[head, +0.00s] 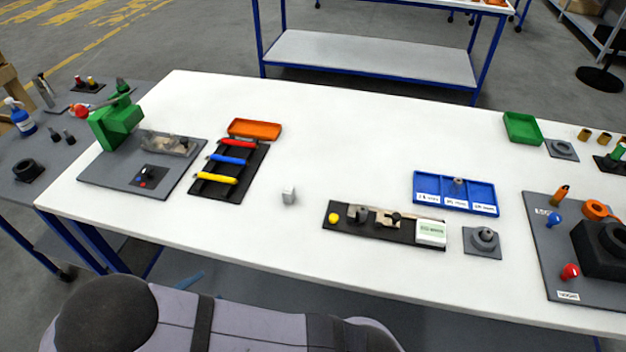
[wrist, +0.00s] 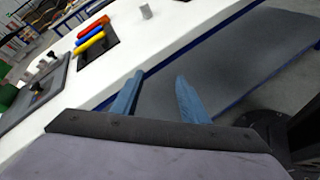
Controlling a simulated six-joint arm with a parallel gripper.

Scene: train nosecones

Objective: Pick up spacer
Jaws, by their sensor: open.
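A blue tray (head: 427,183) with three labelled compartments stands on the right half of the white table. A small grey-brown cylinder (head: 458,182), which looks like a spacer, is upright in its middle compartment. The label text is too small to read surely. My gripper (wrist: 159,76) shows two blue fingers spread apart with nothing between them. In the head view only a blue finger of it shows, below the table's front edge, far left of the tray. The tray is not in the wrist view.
A small pale block (head: 289,196) stands alone mid-table. A black fixture (head: 375,229) and a grey plate (head: 482,243) lie in front of the blue tray. A black rack (head: 228,169) holds red, blue and yellow handles. The table's back middle is clear.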

